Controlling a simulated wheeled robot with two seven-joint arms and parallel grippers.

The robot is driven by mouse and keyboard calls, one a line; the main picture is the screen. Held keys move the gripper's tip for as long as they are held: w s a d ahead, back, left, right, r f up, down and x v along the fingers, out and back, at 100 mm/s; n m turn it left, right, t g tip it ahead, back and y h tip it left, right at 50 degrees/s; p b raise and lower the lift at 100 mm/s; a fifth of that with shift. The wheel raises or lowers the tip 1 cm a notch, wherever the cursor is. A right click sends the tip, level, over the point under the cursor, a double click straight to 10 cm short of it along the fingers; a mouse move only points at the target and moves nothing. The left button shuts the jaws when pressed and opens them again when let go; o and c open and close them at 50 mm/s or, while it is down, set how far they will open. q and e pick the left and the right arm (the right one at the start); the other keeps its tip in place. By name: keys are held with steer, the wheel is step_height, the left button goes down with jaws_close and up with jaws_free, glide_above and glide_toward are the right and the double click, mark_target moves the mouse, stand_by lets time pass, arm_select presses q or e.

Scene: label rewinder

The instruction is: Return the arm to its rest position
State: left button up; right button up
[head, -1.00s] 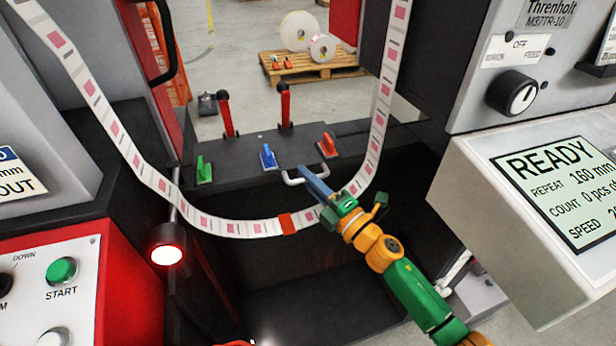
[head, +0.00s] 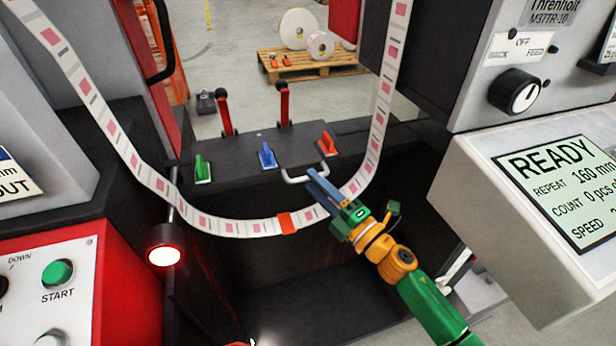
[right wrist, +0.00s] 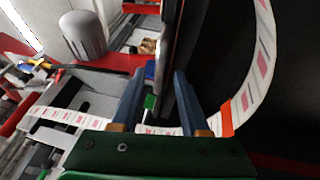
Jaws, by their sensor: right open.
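My right arm comes in from the lower right in the head view. Its right gripper (head: 320,190) has blue fingers that are parted and hold nothing. The fingertips are close to the white handle (head: 308,175) at the front of the dark table, and I cannot tell whether they touch it. The fingers also show in the right wrist view (right wrist: 160,90), spread apart. The label web (head: 215,224) hangs in a loop, with an orange-red splice mark (head: 286,222) just left of the gripper. My left gripper is not in view.
Green (head: 203,170), blue (head: 267,156) and red (head: 327,144) handled tools stand on the dark table (head: 235,165). A lit red lamp (head: 165,246) is at left. The READY display box (head: 550,180) is close on the right. The space below the web is open and dark.

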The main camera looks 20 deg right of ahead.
steer(key=v, duration=0.3)
steer(key=shift+s+d, duration=0.15)
steer(key=shift+s, duration=0.2)
